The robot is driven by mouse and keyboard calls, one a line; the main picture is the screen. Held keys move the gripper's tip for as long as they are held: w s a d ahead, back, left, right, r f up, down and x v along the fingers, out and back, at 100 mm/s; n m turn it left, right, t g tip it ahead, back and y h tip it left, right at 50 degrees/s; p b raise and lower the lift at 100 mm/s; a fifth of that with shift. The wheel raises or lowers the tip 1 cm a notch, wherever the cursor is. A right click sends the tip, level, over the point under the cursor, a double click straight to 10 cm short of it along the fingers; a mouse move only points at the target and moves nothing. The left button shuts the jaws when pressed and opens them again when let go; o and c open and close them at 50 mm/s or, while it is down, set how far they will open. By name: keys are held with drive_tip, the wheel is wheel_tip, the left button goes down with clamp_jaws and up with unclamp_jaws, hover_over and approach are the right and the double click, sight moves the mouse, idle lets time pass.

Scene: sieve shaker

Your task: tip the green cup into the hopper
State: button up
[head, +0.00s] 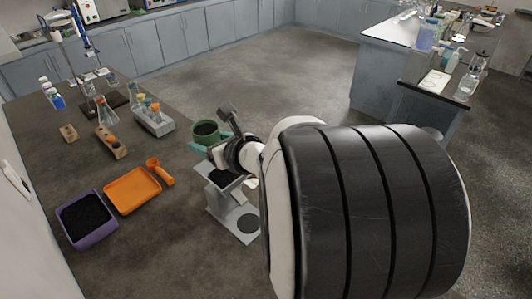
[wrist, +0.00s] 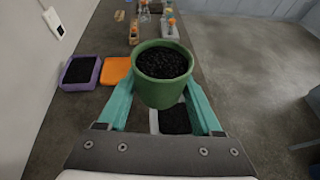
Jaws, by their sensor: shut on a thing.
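The green cup (head: 206,140) is filled with dark granules, which also show inside the cup in the wrist view (wrist: 163,92). My gripper (head: 207,147) has teal fingers and is shut around the cup, one finger on each side in the wrist view (wrist: 162,98). The cup looks about upright and is held up in the air. The hopper (head: 232,187) is the top of a light grey stand, close below the cup in the head view. In the wrist view, a dark-filled opening with a pale rim (wrist: 154,121) shows below and behind the cup, partly hidden by it.
A purple tray (head: 66,237) of dark granules and an orange tray (head: 133,190) lie on the bench at left, with an orange scoop (head: 160,172) beside them. Flasks (head: 106,115), a rack of tubes (head: 153,123) and a burette stand (head: 87,48) stand farther back.

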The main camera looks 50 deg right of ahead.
sight(206, 139)
drive_tip(key=a+r+n+g+y, duration=0.1)
drive_tip(key=a+r+n+y, duration=0.2)
drive_tip(key=a, duration=0.4)
drive_tip(key=a+r+n+y, duration=0.2)
drive_tip(key=a+r+y, duration=0.1)
drive_tip(key=a, duration=0.4)
drive_tip(key=w+d+f+m+t+h, duration=0.2)
drive_tip(key=d+f+m+t, duration=0.1)
drive_tip(key=d+m, duration=0.3)
drive_tip(key=w+d+f+m+t+h, duration=0.2)
drive_tip(key=d+f+m+t, duration=0.1)
drive_tip(key=d+f+m, duration=0.3)
drive_tip(key=shift+w+d+m, duration=0.15)
drive_tip(key=shift+d+m, duration=0.55)
drive_tip(key=shift+d, duration=0.3)
drive_tip(key=shift+f, duration=0.1)
drive_tip(key=shift+r+m+t, duration=0.25)
drive_tip(key=shift+m+t, duration=0.25)
drive_tip(key=shift+m, duration=0.1)
idle(0.9)
